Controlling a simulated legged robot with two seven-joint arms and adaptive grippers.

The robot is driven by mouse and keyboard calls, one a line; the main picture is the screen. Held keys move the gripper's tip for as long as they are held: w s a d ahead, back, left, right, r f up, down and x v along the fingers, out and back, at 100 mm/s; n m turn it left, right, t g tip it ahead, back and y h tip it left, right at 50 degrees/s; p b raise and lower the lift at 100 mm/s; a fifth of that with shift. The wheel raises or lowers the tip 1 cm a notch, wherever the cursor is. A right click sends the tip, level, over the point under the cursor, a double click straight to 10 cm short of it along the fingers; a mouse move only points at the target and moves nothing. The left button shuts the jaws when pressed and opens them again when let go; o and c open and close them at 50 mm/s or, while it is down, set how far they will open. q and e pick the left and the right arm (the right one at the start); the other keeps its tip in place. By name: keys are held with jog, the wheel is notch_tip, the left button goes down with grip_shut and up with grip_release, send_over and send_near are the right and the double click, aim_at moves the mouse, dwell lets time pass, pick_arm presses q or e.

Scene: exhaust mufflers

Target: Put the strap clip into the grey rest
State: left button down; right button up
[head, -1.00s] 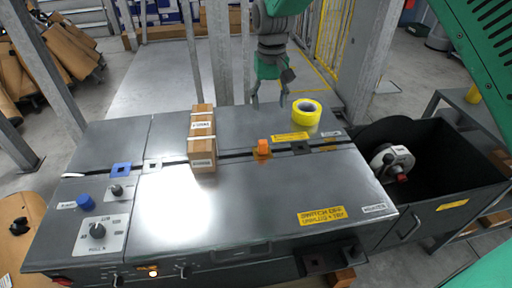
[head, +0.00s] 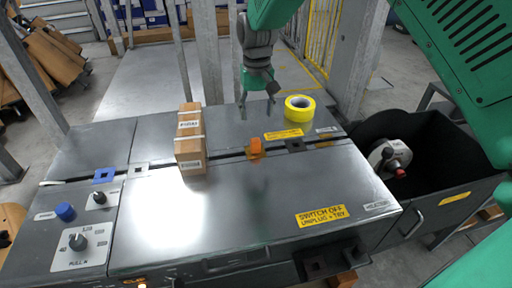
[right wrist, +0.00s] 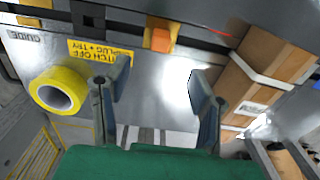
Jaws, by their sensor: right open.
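The strap clip looks to be the small orange piece (head: 255,148) on the strap along the machine top; it also shows in the right wrist view (right wrist: 160,38). A pale grey square with a dark hole (head: 139,170) lies on the same line to the left. A darker square plate (head: 294,146) lies to the clip's right. I cannot tell for certain which is the grey rest. My right gripper (head: 257,104) is open and empty, beyond and above the clip. Its fingers (right wrist: 158,82) are spread apart, short of the clip. My left gripper is out of view.
A strapped cardboard box (head: 190,140) stands left of the clip. A yellow tape roll (head: 299,108) lies to the right of my right gripper. A blue square (head: 104,176) and knobs sit at the left. An open black bin (head: 440,150) is at the right.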

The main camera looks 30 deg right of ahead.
aim_at(255, 140)
jog(key=f, duration=0.3)
jog(key=f+b, duration=0.1)
jog(key=f, duration=0.1)
jog(key=shift+a+f, duration=0.3)
jog(key=shift+f, duration=0.05)
jog(key=shift+d, duration=0.15)
jog(key=shift+w+d+f, duration=0.1)
jog(key=shift+f, duration=0.4)
jog(key=f+b, duration=0.1)
jog(key=f, duration=0.3)
jog(key=shift+w+f, duration=0.2)
jog(key=shift+r, duration=0.1)
jog(key=shift+c, duration=0.5)
grip_shut()
